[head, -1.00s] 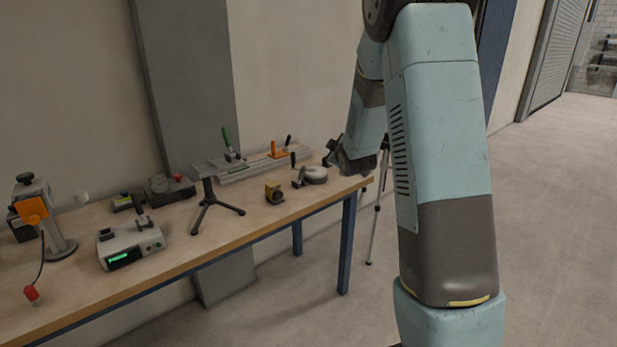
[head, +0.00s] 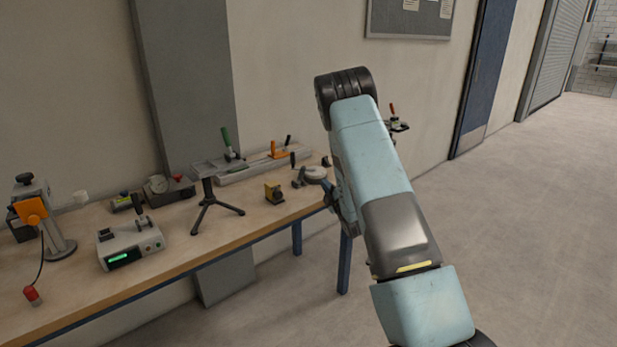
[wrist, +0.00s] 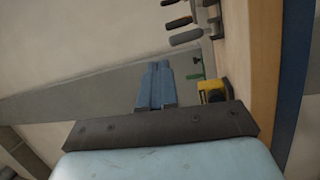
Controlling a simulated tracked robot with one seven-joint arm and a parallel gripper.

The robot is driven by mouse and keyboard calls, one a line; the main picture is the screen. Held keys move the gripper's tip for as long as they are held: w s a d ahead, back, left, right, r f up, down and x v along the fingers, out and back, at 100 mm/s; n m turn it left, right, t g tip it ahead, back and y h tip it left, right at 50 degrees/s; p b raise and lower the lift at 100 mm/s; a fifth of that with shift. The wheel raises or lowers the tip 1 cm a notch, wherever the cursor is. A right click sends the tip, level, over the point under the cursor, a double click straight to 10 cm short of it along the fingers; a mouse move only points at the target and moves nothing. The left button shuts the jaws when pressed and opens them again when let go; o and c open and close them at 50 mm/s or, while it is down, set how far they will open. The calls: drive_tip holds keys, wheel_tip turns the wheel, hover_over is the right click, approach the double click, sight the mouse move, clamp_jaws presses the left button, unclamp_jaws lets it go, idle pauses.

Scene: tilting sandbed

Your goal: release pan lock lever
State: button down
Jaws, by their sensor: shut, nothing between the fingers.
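No lever can be surely told as the pan lock lever. A tripod head with a red-tipped handle (head: 392,108) shows just right of my arm in the head view; its legs are hidden. A small black tripod stand (head: 210,195) with a flat top stands on the bench. Behind it are a green-handled lever (head: 227,138) and an orange clamp (head: 278,151). My gripper (wrist: 155,68) shows in the wrist view with its two blue fingers together and empty, apart from the objects there. In the head view my arm hides the fingers.
The wooden bench (head: 180,246) runs along the wall. A yellow tape measure (head: 274,192) and a round grey disc (head: 315,173) sit near its right end. A digital meter (head: 130,247) and an orange-clamped stand (head: 35,212) are at left. Open floor lies at right.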

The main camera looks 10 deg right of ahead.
drive_tip(key=shift+s+a+f+n+y, duration=0.1)
drive_tip(key=shift+s+f+n+y, duration=0.2)
drive_tip(key=shift+f, duration=0.4)
drive_tip(key=shift+s+a+f+n+y, duration=0.2)
drive_tip(key=shift+f+n, duration=0.25)
drive_tip(key=shift+f, duration=0.3)
drive_tip(key=shift+s+d+f+n+y, duration=0.15)
drive_tip(key=shift+f+n+y, duration=0.2)
drive_tip(key=shift+f, duration=0.35)
drive_tip(key=shift+w+t, duration=0.1)
drive_tip(key=shift+t, duration=0.2)
approach(300, 175)
drive_tip(key=w+r, duration=0.4)
drive_tip(key=w, duration=0.1)
drive_tip(key=shift+w, duration=0.15)
drive_tip(key=shift+r, duration=0.1)
